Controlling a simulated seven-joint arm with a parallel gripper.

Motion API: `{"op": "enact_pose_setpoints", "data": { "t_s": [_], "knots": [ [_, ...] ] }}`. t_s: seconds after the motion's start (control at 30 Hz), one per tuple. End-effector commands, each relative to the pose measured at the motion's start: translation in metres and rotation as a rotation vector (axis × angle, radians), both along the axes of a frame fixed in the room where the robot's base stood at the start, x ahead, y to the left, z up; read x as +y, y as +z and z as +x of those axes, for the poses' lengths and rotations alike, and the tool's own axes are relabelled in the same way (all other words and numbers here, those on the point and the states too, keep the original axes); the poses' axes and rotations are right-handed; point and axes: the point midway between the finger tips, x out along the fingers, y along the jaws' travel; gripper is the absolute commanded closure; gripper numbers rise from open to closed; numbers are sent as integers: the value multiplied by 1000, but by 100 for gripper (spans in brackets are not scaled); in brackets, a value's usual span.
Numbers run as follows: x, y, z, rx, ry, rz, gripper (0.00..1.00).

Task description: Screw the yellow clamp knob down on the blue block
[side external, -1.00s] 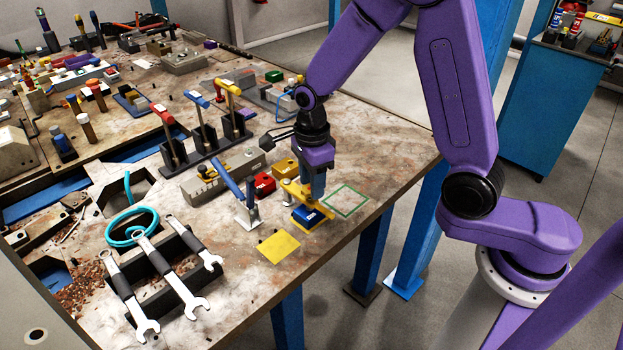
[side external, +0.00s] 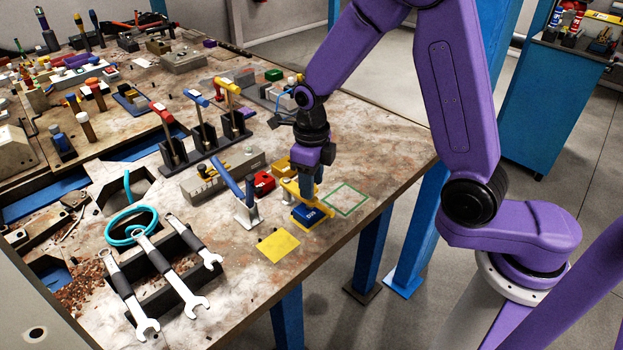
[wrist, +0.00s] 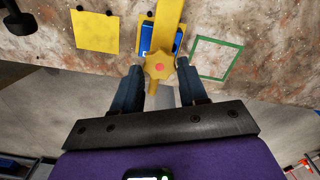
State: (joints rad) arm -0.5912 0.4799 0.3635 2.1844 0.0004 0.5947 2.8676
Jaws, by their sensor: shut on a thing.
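The blue block (side external: 307,213) lies on the bench near its front edge, beneath a yellow clamp (side external: 289,186). In the wrist view the yellow clamp arm (wrist: 168,15) crosses over the blue block (wrist: 147,37), which shows on both sides of it. The yellow clamp knob (wrist: 159,68), lobed with a red centre, sits at the near end of the clamp arm. My gripper (wrist: 159,76) points down over the block, its two fingers on either side of the knob, shut on it. In the side view my gripper (side external: 308,194) hides most of the knob.
A yellow square (side external: 279,247) and a green outlined square (side external: 345,199) lie flat on either side of the block. A blue-handled toggle clamp (side external: 246,208) and a red block (side external: 264,184) stand close to the left. Wrenches (side external: 180,280) rest on a rack at front left.

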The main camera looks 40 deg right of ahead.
Motion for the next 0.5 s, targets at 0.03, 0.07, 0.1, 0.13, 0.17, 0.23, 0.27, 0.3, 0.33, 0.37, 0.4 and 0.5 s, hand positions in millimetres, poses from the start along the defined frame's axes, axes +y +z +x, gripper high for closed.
{"op": "enact_pose_setpoints", "data": {
  "t_s": [0.03, 0.07, 0.1, 0.13, 0.17, 0.23, 0.27, 0.3, 0.33, 0.37, 0.4, 0.5],
  "knots": [
    [0, 2, 4, -13, -25, 1, 88],
    [0, 3, 4, -12, -41, 2, 88],
    [0, 3, 3, -12, -58, 2, 88],
    [1, 3, 3, -12, -72, 2, 88],
    [1, 3, 3, -12, -82, 2, 88],
    [1, 3, 3, -13, -105, 2, 88],
    [1, 3, 3, -13, -112, 2, 88],
    [1, 3, 4, -13, -121, 2, 88],
    [1, 3, 3, -13, -127, 2, 88],
    [1, 3, 3, -13, -132, 2, 88],
    [1, 3, 3, -13, -137, 2, 88],
    [1, 3, 3, -13, -143, 2, 88]
  ]
}}
